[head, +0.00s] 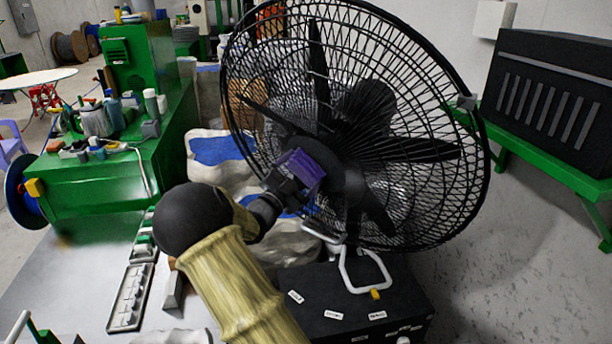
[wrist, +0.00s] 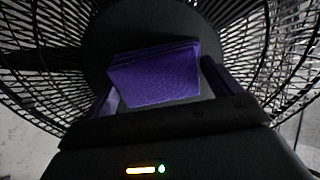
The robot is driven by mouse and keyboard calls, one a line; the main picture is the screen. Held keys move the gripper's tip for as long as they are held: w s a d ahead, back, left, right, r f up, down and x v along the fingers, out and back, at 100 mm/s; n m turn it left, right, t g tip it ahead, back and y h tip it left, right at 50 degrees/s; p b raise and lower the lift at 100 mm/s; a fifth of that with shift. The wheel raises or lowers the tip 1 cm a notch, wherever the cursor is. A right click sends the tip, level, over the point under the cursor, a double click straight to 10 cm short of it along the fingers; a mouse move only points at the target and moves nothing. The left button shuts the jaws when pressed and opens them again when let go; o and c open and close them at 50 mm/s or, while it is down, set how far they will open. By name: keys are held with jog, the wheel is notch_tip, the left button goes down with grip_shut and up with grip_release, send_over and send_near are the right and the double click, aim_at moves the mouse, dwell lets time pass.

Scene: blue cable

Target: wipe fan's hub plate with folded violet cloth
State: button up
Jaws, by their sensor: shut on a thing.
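The large black fan (head: 415,150) stands tilted in the middle of the head view, with a round wire cage. Its dark round hub plate (head: 345,183) is at the cage's centre; it also shows in the wrist view (wrist: 140,32) behind the cloth. The folded violet cloth (head: 301,168) is a small layered block, and it fills the middle of the wrist view (wrist: 155,78). My gripper (head: 290,187) is shut on the cloth, with a finger on each side in the wrist view. The cloth is in front of the hub plate; I cannot tell whether they touch.
A black case (head: 335,300) with a white handle (head: 362,270) is below the fan. A green bench (head: 110,195) with several jars and tools stands left. A black slotted box (head: 550,95) sits on a green stand at right. Grey floor at lower right is clear.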

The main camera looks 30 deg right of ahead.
dwell(0.3)
jog(key=shift+s+a+f, duration=0.2)
jog(key=shift+a+f, duration=0.05)
jog(key=shift+a, duration=0.25)
jog(key=shift+b+v, duration=0.9)
jog(key=shift+v, duration=1.55)
jog(key=shift+a, duration=0.1)
jog(key=v, duration=0.2)
jog(key=shift+s+a+f+b, duration=0.1)
jog(key=shift+s+a+b, duration=0.15)
jog(key=shift+a+b, duration=0.1)
jog(key=shift+b+x, duration=0.4)
jog(key=shift+x, duration=3.15)
jog(key=shift+x, duration=1)
